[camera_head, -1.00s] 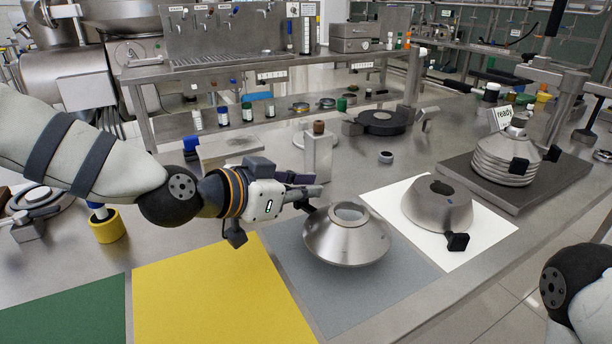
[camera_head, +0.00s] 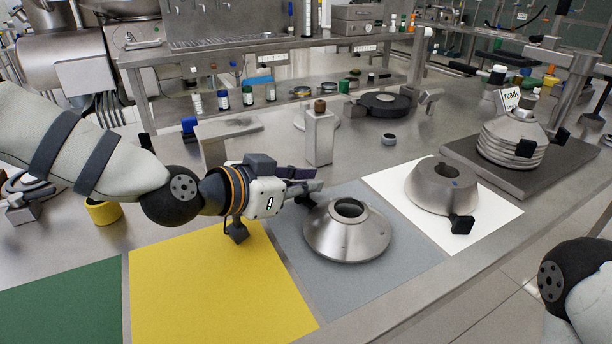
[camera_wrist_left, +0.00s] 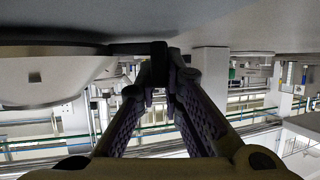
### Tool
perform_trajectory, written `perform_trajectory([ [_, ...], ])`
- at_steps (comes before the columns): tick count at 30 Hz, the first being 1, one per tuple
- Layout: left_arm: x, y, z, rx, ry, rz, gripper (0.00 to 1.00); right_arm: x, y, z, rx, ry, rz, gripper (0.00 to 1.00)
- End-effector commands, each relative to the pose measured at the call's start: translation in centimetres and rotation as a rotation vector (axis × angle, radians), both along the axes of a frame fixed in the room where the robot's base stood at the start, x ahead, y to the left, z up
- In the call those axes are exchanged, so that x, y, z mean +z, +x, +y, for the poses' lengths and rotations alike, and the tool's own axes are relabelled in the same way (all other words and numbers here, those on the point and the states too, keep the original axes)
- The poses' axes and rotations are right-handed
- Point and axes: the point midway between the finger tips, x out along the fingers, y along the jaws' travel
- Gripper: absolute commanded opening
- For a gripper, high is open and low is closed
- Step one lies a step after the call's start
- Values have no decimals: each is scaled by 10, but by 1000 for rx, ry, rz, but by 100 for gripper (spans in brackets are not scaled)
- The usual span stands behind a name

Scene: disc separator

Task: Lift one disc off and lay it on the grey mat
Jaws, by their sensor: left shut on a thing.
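A shiny metal cone-shaped disc (camera_head: 370,236) with a round hole in its top is at the grey mat (camera_head: 400,262). My left gripper (camera_head: 314,193) is shut on the disc's black tab, at its far left side. In the left wrist view the fingers (camera_wrist_left: 160,72) pinch the black tab (camera_wrist_left: 140,48), and the disc (camera_wrist_left: 50,78) shows at the left with its rim close to the grey surface. I cannot tell whether it touches the mat. A stack of discs (camera_head: 510,148) with black tabs stands on a dark plate at the right. My right gripper is out of view.
A cone-shaped piece (camera_head: 440,188) with a black tab sits on the white mat (camera_head: 490,208). A yellow mat (camera_head: 210,285) and a green mat (camera_head: 65,305) lie to the left. A metal post (camera_head: 319,135) stands behind my left gripper. A "ready" sign (camera_head: 511,98) is by the stack.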

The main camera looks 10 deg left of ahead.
Motion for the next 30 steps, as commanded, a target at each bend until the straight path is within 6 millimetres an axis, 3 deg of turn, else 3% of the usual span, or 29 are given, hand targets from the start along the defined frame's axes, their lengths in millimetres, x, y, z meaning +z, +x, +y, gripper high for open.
perform_trajectory([
  [19,-2,0,0,0,0,-1,0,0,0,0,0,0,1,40],
  [21,-2,0,0,0,-1,-2,20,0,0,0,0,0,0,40],
  [23,-2,0,0,0,-1,-2,32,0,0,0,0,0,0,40],
  [30,-2,0,0,0,0,-1,32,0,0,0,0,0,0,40],
])
